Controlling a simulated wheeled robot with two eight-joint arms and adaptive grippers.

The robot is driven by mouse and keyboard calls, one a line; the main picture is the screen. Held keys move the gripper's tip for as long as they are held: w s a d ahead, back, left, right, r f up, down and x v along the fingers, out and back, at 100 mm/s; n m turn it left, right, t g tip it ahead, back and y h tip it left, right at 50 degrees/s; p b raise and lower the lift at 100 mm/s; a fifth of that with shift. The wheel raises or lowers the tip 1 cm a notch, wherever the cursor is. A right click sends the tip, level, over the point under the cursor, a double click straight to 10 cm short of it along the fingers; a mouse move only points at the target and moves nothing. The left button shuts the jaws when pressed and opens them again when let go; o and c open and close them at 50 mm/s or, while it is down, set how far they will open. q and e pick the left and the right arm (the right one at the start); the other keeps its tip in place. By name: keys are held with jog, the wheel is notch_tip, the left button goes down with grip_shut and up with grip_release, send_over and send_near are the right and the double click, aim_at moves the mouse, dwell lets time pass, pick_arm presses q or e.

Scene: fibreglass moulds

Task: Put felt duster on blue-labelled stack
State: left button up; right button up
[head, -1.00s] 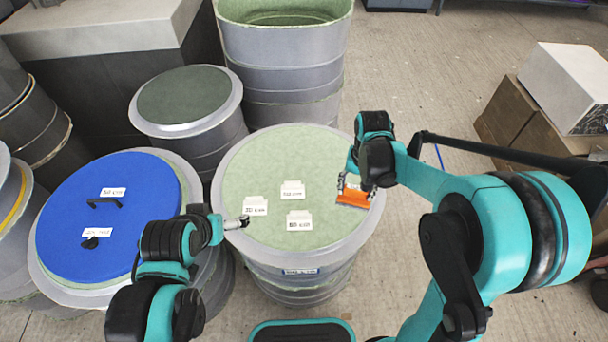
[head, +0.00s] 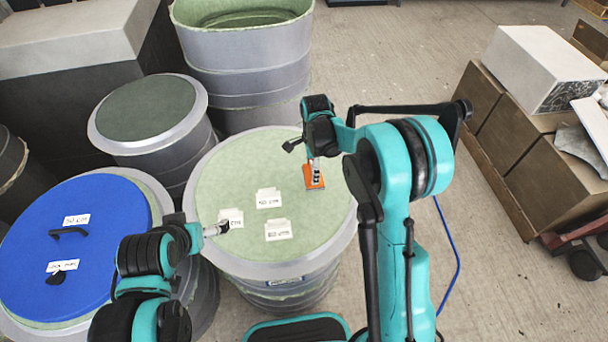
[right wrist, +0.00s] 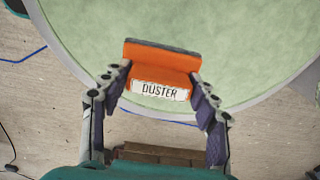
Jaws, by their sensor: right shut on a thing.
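The felt duster (head: 314,184) is an orange block with a dark edge. In the right wrist view the duster (right wrist: 160,62) shows a white "DUSTER" label. My right gripper (head: 314,162) is shut on the duster's sides, over the right part of a round pale-green top (head: 240,180). Whether the duster touches that top I cannot tell.
Several white cards (head: 269,198) lie on the green top. A blue disc (head: 85,245) with a handle covers the left drum. A dark-green-topped drum (head: 150,105) and a tall open drum (head: 245,55) stand behind.

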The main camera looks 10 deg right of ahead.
aim_at(309, 171)
jog(key=w+f, duration=0.1)
jog(key=w, duration=0.2)
jog(key=w+f+b, duration=0.1)
jog(key=shift+w+a+f, duration=0.15)
jog(key=shift+a+f, duration=0.1)
jog(key=shift+f, duration=0.1)
jog(key=shift+f+b, duration=0.8)
jog(key=shift+f, duration=1.15)
jog(key=shift+f, duration=0.15)
jog(key=o, duration=1.2)
